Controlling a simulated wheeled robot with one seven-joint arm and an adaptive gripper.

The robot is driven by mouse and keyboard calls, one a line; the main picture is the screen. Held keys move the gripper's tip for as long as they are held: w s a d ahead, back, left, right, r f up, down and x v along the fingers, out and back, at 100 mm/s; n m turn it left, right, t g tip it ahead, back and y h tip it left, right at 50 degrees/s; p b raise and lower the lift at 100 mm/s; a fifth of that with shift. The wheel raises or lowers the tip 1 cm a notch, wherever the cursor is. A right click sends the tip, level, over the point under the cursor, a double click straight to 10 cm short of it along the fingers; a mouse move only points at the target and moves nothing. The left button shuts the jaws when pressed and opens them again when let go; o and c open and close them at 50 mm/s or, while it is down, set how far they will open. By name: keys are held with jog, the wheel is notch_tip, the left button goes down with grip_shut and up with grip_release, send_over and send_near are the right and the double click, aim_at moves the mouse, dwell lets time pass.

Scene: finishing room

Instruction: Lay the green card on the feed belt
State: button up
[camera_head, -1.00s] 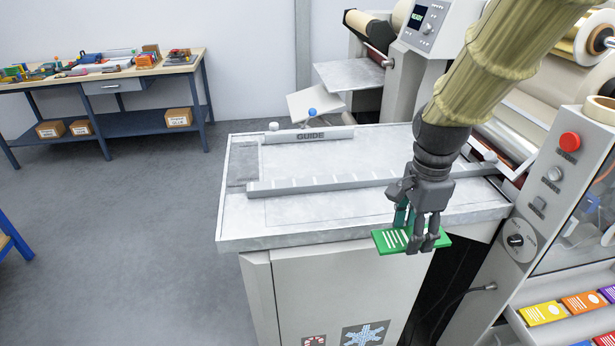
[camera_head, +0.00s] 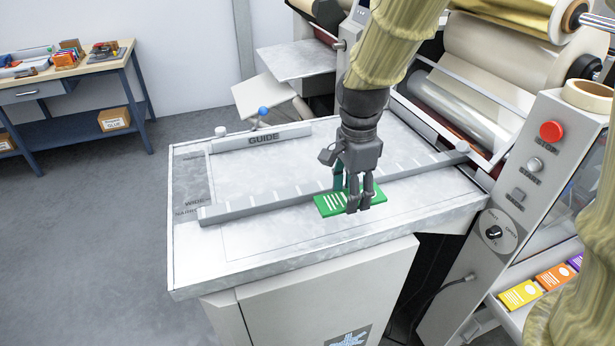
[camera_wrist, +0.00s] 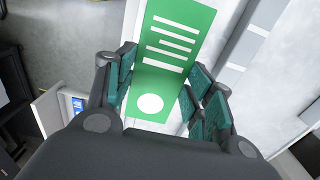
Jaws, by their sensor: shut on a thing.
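The green card (camera_head: 333,204), with white stripes and a white dot, is held in my gripper (camera_head: 356,200). My gripper is shut on it, and the card lies roughly flat between the fingers. In the wrist view the card (camera_wrist: 174,52) runs up between the fingers (camera_wrist: 160,88). In the head view it appears over the front part of the pale metal feed belt table (camera_head: 260,255), in front of the ruled guide bar (camera_head: 270,201). I cannot tell whether it touches the surface.
A second bar marked GUIDE (camera_head: 263,138) with a blue knob (camera_head: 263,111) stands at the back. Rollers (camera_head: 450,105) lie beyond the table at right. The control panel (camera_head: 530,170) with a red button stands at right, above several coloured cards (camera_head: 520,294). The table's left front is clear.

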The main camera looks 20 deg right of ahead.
jog(key=p, duration=0.3)
send_over(308, 189)
jog(key=shift+f, duration=0.55)
jog(key=shift+w+f+p, duration=0.1)
jog(key=shift+f+p, duration=0.6)
jog(key=shift+f, duration=1.15)
jog(key=shift+f, duration=0.1)
jog(key=o, duration=0.8)
notch_tip(308, 189, up, 12)
jog(key=shift+w+r+b, duration=0.1)
jog(key=shift+r+b, duration=0.05)
jog(key=shift+b, duration=1)
